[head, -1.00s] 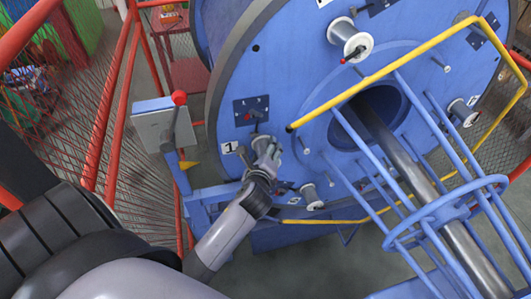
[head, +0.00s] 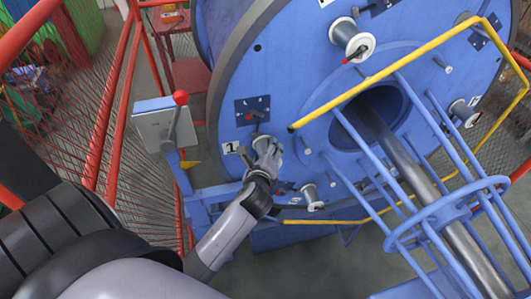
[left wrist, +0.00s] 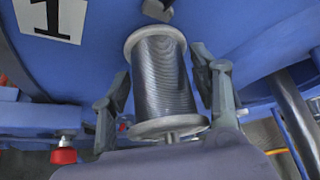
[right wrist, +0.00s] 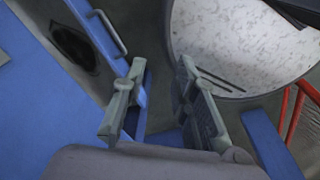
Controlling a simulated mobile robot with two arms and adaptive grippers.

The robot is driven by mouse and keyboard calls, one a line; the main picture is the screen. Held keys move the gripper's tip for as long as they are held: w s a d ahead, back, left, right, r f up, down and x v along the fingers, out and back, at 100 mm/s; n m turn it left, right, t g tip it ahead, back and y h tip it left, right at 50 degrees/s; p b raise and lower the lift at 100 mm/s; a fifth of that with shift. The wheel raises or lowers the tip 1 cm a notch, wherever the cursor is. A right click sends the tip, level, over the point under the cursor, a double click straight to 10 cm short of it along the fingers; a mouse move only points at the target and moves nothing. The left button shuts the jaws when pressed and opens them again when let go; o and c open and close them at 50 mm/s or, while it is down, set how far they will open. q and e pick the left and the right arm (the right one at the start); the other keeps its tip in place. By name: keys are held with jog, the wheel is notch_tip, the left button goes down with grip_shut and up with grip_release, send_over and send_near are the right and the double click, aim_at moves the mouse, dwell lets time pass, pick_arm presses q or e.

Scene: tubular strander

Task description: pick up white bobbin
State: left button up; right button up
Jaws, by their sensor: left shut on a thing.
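The white bobbin (left wrist: 160,85), with pale flanges and dark wire wound on it, sits at the blue disc near the number 1 label. My left gripper (left wrist: 165,100) has a finger on each side of it and is shut on it. In the head view my left gripper (head: 270,158) largely covers the bobbin (head: 262,142) at the disc's lower left. Whether the bobbin is clear of its mount cannot be told. My right gripper (right wrist: 158,95) shows only in its own wrist view, open and with nothing between its fingers.
The large blue disc (head: 290,80) carries other bobbins, one at the top (head: 352,38) and one lower down (head: 312,197). A yellow rail (head: 390,70) and blue bars cross in front. A grey control box (head: 163,122) with a red-knobbed lever stands left, near red fencing.

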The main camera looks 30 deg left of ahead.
pick_arm(q)
jog(key=shift+w+d+r+t+b, duration=0.2)
jog(key=shift+r+t+b, duration=0.15)
jog(key=shift+r, duration=0.25)
jog(key=s+d+b, duration=0.4)
jog(key=s+d, duration=0.7)
jog(key=d, duration=0.2)
jog(key=shift+s+d+f+b, duration=0.15)
jog(key=shift+s+d+b, duration=0.1)
jog(key=shift+s+b, duration=0.15)
